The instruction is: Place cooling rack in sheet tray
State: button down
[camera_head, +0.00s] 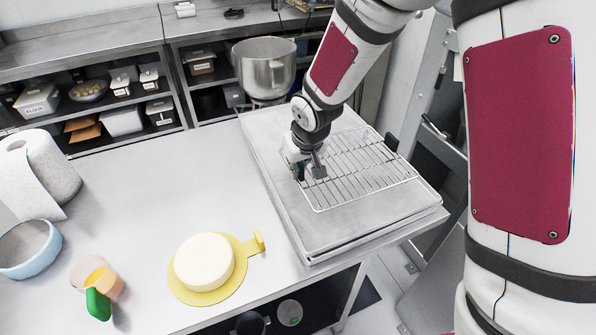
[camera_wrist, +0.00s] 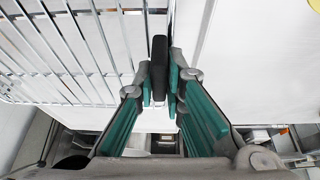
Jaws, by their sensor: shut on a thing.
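The cooling rack (camera_head: 362,182) is a silver wire grid with a black grip on each of two opposite sides. It is over the sheet tray (camera_head: 302,226), a flat grey metal tray at the right end of the table. My gripper (camera_head: 301,173) is at the rack's left edge, shut on the near black grip. In the wrist view, my gripper (camera_wrist: 161,92) has its green-padded fingers around this black grip (camera_wrist: 159,62), and the rack's wires (camera_wrist: 85,55) run to the left. I cannot tell whether the rack touches the tray or hangs slightly above it.
A steel mixing bowl (camera_head: 264,66) stands behind the tray. The table's middle is clear.

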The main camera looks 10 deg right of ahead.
jog(key=shift+f, duration=1.4)
jog(key=c, duration=1.7)
grip_release()
jog(key=shift+o, duration=0.2)
